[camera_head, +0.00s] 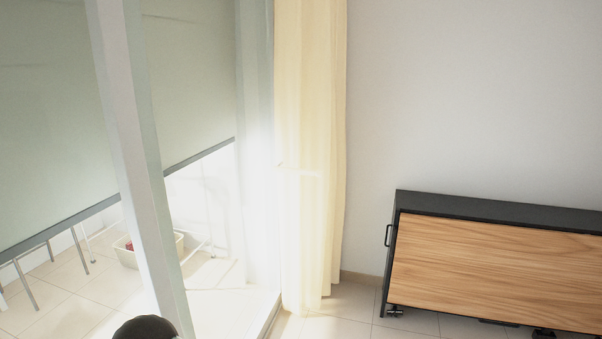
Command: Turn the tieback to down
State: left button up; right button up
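A cream curtain (311,80) hangs to near the floor at the right side of the glass door. A thin pale band, which looks like the tieback (299,169), crosses the curtain about halfway down. It lies nearly level, dipping slightly to the right. Bright light washes out its edges, so its exact shape and its fixing are hard to tell. Neither of my grippers shows in the head view. A dark rounded part (146,328) at the bottom edge may belong to my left arm, well below and left of the band.
A black cabinet with a wooden front (490,270) stands right of the curtain against the white wall. A pale door post (140,160) rises at left. Beyond the glass are a lowered blind (190,70), a rack and a white basket (128,252). Tiled floor lies bare before the curtain.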

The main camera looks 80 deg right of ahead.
aim_at(319, 173)
jog(key=u, duration=0.4)
jog(key=i, duration=0.2)
jog(key=z, duration=2.7)
jog(key=k, duration=0.6)
jog(key=z, duration=0.2)
jog(key=i, duration=0.55)
jog(key=u, duration=0.2)
jog(key=k, duration=0.55)
jog(key=z, duration=0.25)
jog(key=i, duration=0.45)
